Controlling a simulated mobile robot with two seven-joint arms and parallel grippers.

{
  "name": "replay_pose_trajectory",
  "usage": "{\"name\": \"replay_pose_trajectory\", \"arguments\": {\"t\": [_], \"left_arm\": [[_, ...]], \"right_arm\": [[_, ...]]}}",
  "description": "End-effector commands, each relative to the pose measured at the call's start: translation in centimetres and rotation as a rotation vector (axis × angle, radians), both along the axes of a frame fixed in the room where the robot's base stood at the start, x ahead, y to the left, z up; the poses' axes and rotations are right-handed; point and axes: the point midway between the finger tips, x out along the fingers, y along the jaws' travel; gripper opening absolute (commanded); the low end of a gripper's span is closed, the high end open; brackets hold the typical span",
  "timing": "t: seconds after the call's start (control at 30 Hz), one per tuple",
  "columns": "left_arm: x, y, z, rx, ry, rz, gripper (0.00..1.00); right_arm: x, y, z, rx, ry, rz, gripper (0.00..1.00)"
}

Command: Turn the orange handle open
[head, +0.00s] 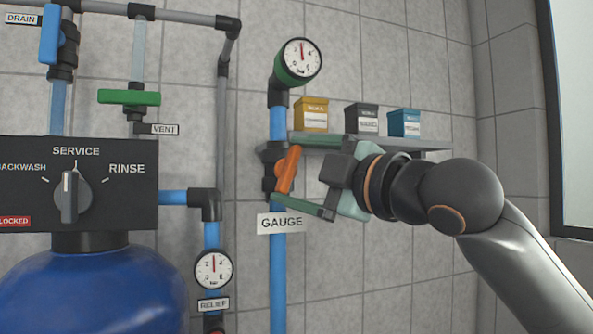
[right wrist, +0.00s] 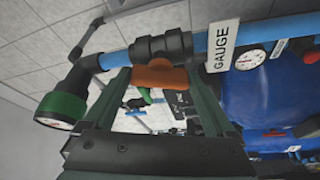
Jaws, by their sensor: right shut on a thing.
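The orange handle (head: 288,170) sits on a black valve body (head: 268,168) on the vertical blue pipe, above the GAUGE label (head: 281,223). It runs close to along the pipe, its top leaning a little right. My right gripper (head: 284,168) reaches in from the right, one finger above the handle and one below. In the right wrist view the orange handle (right wrist: 160,76) lies across between the fingertips of my right gripper (right wrist: 157,74), which is shut on it. Finger contact is partly hidden. My left gripper does not show.
A round gauge (head: 302,61) tops the pipe. A shelf (head: 425,144) with yellow, black and blue boxes stands just behind and above my right gripper. A control panel (head: 120,212) and blue tank (head: 90,290) are at left. The wall at lower right is bare.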

Motion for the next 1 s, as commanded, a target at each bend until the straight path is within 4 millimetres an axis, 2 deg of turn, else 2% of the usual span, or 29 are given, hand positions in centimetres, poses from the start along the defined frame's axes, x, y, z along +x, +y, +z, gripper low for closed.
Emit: {"name": "replay_pose_trajectory", "arguments": {"t": [0.4,1.0], "left_arm": [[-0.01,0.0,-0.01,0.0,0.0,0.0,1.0],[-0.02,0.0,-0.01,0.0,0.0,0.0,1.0]], "right_arm": [[-0.02,-0.02,0.21,-0.269,-0.087,-0.001,0.34],[-0.02,0.01,0.19,-0.355,-0.115,-0.001,0.34]]}}
